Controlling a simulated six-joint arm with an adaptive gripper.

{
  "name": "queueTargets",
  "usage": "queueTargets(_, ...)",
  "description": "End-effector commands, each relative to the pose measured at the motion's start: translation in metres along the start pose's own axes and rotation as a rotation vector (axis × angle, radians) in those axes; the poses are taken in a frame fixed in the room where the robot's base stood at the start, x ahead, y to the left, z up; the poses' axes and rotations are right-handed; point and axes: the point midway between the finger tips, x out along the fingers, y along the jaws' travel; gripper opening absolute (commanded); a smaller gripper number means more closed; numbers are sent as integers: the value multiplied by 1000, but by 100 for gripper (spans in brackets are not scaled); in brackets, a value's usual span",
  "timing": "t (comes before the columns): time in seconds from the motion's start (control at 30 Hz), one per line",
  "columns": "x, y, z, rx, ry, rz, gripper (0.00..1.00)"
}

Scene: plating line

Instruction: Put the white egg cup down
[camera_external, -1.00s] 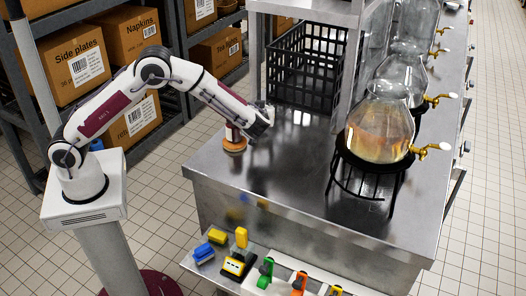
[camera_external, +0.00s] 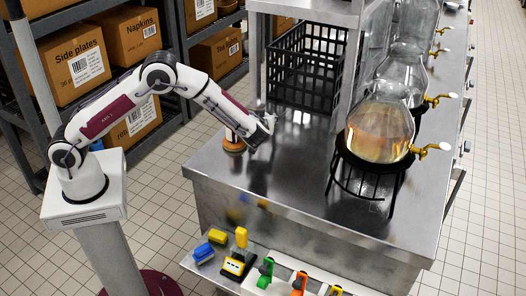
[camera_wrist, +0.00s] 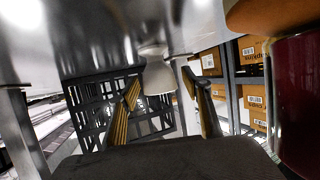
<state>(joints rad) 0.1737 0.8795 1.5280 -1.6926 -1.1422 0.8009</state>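The white egg cup (camera_wrist: 158,78) shows in the wrist view just past my fingertips, between them. The picture is turned over, with the steel counter at the top, and the cup's foot points toward the counter; it appears to stand on it. My gripper (camera_wrist: 160,88) has its fingers on both sides of the cup, with a narrow gap visible on each side. In the external view my gripper (camera_external: 265,130) is low over the steel counter (camera_external: 290,175), and the cup cannot be made out there.
A dark red item with an orange-brown base (camera_external: 234,143) stands close to my gripper; it also fills the right of the wrist view (camera_wrist: 300,95). A black crate (camera_external: 305,70) stands behind. Glass dispensers (camera_external: 380,130) are at the right. The counter's front middle is clear.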

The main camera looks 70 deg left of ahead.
Motion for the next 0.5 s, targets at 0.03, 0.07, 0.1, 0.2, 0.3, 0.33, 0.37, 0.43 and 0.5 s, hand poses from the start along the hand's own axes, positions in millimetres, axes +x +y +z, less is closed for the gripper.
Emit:
queueTargets(0.03,0,0,0,0,0,0,48)
queueTargets(0.07,0,0,0,0,0,0,48)
queueTargets(0.1,0,0,0,0,0,0,48)
queueTargets(0.2,0,0,0,0,0,0,48)
queueTargets(0.3,-1,0,-2,-1,0,0,48)
queueTargets(0.33,-1,0,-2,-1,0,0,48)
queueTargets(0.37,-1,0,-3,-1,0,0,48)
queueTargets(0.43,-5,0,-3,-1,0,1,48)
queueTargets(0.5,-11,1,-3,-1,0,3,48)
